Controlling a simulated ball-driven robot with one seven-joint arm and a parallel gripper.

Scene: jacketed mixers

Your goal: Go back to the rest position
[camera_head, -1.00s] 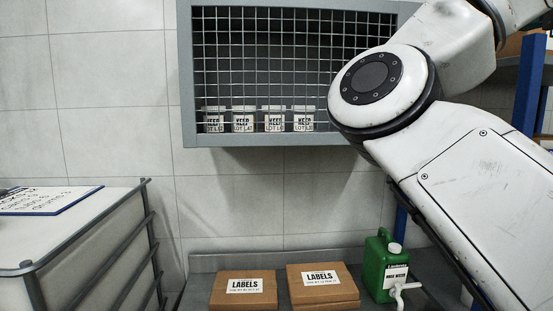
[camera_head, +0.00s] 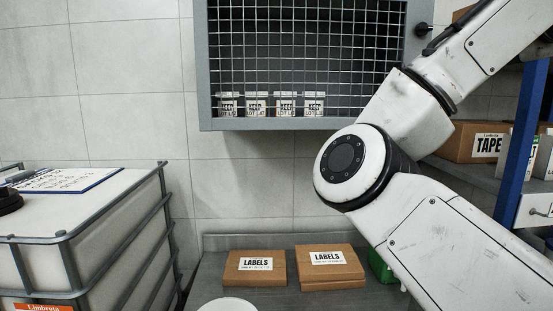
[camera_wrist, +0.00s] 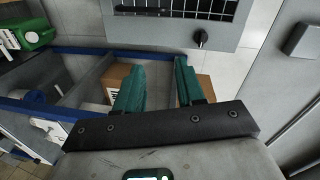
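My gripper (camera_wrist: 159,64) shows in the wrist view with two green fingers spread apart. It is open, and nothing is held between the fingers. Beyond the fingers are a blue-framed shelf (camera_wrist: 110,52) and cardboard boxes. In the head view my arm bends across the right side, and the gripper itself is out of the picture.
A mesh-fronted cabinet (camera_head: 207,65) with several small labelled jars hangs on the tiled wall. A caged white tank (camera_head: 100,205) stands left. A TAPE box (camera_head: 478,143) sits on the right shelf.

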